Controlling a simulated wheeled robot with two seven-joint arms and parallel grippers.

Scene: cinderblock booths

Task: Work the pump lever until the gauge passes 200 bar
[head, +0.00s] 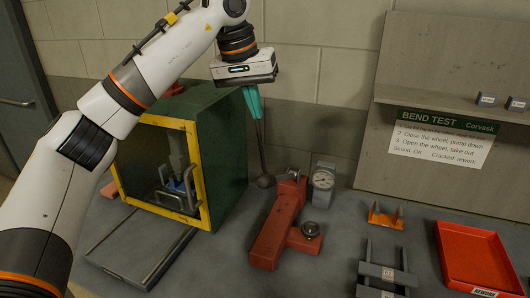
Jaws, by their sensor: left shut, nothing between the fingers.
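The red pump (276,227) stands on the bench right of the green press. Its round white gauge (323,180) is on a grey block behind it; the needle is too small to read. A round metal wheel (311,230) is on the pump's right side. A dark rod (261,150), apparently the pump lever, stands nearly upright left of the pump, with a rounded dark end low down. My left gripper (255,116) points down with its teal fingers shut, at the rod's upper end. I cannot tell whether they touch. My right gripper is out of view.
The green press box (222,145) with a yellow front frame stands left of the pump. A red tray (474,259), an orange bracket (385,217) and a grey fixture (385,275) lie to the right. A backboard (430,90) carries the bend test sign.

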